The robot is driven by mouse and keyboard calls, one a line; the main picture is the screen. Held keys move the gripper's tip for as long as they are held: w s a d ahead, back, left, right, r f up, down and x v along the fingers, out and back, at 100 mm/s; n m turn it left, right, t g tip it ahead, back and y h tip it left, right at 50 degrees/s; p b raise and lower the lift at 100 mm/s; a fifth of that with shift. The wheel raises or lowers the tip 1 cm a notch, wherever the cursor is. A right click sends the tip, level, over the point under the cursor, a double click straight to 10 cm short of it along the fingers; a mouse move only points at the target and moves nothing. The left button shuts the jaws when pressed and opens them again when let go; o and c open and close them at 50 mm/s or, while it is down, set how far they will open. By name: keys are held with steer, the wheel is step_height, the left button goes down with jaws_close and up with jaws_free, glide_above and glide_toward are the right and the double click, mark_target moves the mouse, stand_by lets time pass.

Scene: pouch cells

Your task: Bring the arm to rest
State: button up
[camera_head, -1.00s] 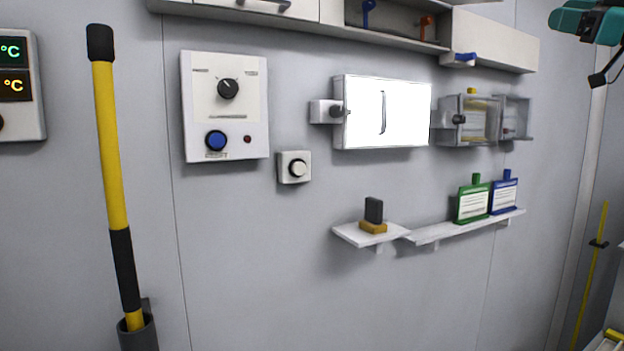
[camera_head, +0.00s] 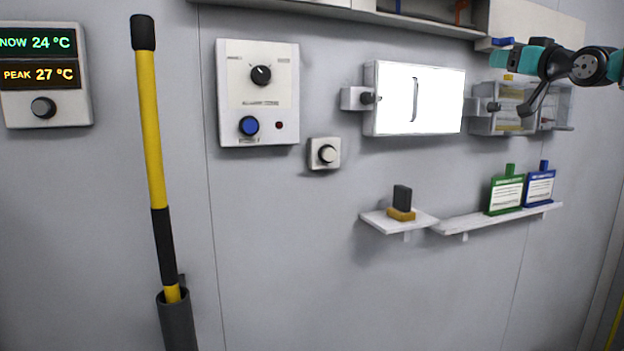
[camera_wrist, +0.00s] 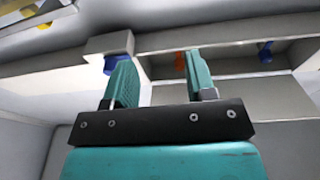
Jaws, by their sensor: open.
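My gripper shows in the wrist view (camera_wrist: 160,85) as two teal fingers on a dark bar, spread apart with nothing between them. It is open and empty, below the wall cabinet's open compartment (camera_wrist: 220,62). In the head view my arm reaches in from the right edge, in front of the clear box (camera_head: 500,123) on the wall.
The wall cabinet (camera_head: 420,18) runs along the top, with a blue handle near my arm. Below are a white lit panel (camera_head: 415,98), a shelf (camera_head: 480,222) with green (camera_head: 505,192) and blue (camera_head: 540,187) tags, and a small shelf (camera_head: 385,221). A yellow pole (camera_head: 152,150) stands left in a holder (camera_head: 177,322).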

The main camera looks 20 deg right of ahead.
steer(key=w+a+f+m+g, duration=0.1)
steer(key=w+a+f+g, duration=0.2)
steer(key=a+f, duration=0.45)
steer(key=w+a+f+m+g, duration=0.1)
steer(key=w+a+f+g, duration=0.15)
steer(key=a+f, duration=0.5)
steer(key=s+a+f+g+y, duration=0.1)
steer(key=s+a+f+g, duration=0.15)
steer(key=a+f, duration=0.4)
steer(key=s+a+f+g, duration=0.2)
steer(key=s+a+f, duration=0.15)
steer(key=f, duration=0.65)
steer(key=s+a+f+n+g+h, duration=0.1)
steer(key=s+a+f+g, duration=0.5)
steer(key=s, duration=0.5)
steer(key=s+a+f+n+g, duration=0.1)
steer(key=s+a+f, duration=0.3)
steer(key=s+f, duration=0.5)
steer(key=s+a+r+n+g+y+b, duration=0.3)
steer(key=s+a+n, duration=0.4)
steer(key=s+a, duration=0.4)
steer(key=shift+s+a+r+y+b, duration=0.25)
steer(key=shift+a+r+y+b, duration=0.2)
steer(key=shift+a+r, duration=0.55)
steer(key=shift+a+f, duration=0.1)
steer(key=shift+f, duration=0.05)
